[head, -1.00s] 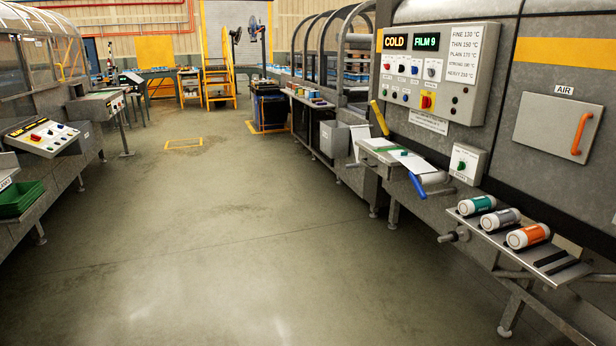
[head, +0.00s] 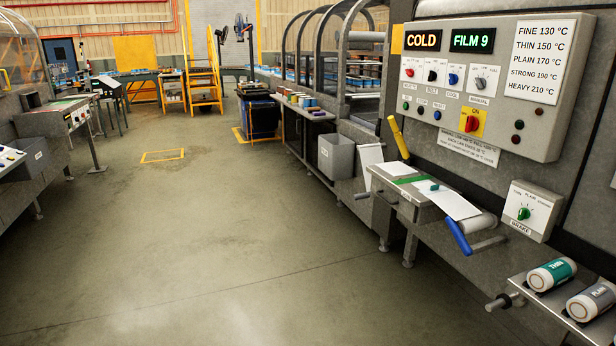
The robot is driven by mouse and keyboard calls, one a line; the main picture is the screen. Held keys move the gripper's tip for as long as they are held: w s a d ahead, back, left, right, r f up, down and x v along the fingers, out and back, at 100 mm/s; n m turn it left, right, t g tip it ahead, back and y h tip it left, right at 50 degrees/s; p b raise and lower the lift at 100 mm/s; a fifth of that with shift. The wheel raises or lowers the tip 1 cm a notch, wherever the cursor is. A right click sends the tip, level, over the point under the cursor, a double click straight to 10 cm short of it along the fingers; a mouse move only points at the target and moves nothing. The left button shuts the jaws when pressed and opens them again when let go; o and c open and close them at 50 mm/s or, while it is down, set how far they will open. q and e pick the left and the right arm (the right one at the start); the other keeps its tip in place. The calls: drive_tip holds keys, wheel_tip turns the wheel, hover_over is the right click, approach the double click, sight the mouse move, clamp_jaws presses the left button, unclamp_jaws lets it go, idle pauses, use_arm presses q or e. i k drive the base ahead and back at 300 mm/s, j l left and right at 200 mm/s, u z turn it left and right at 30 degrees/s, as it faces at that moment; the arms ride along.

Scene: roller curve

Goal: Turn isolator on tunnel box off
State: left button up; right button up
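The tunnel control box (head: 548,118) is a light grey panel on the machine at the upper right. Its isolator (head: 471,124) is a red rotary knob on a yellow plate at the lower middle of the panel. A label that seems to read ON is above the knob. Several small coloured knobs and buttons sit between the displays and the isolator. Neither of my grippers is in view.
Below the box are a wrapping station with a yellow lever (head: 398,137) and a blue handle (head: 459,237), a brake box (head: 531,211), and a shelf (head: 528,310) with film rolls (head: 552,274). The floor (head: 210,260) to the left is clear.

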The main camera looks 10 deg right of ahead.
sight(472, 122)
drive_tip(key=i+j+z, duration=0.1)
drive_tip(key=i, duration=0.75)
drive_tip(key=i+j+z, duration=0.15)
drive_tip(key=i, duration=0.65)
drive_tip(key=i+j+z, duration=0.1)
drive_tip(key=i+z, duration=0.35)
drive_tip(key=i+j+z, duration=0.2)
drive_tip(key=z, duration=0.3)
drive_tip(key=i+j+z, duration=0.3)
drive_tip(key=z, duration=0.15)
drive_tip(key=i+j+z, duration=0.2)
drive_tip(key=j+z, duration=0.25)
drive_tip(key=j, duration=0.1)
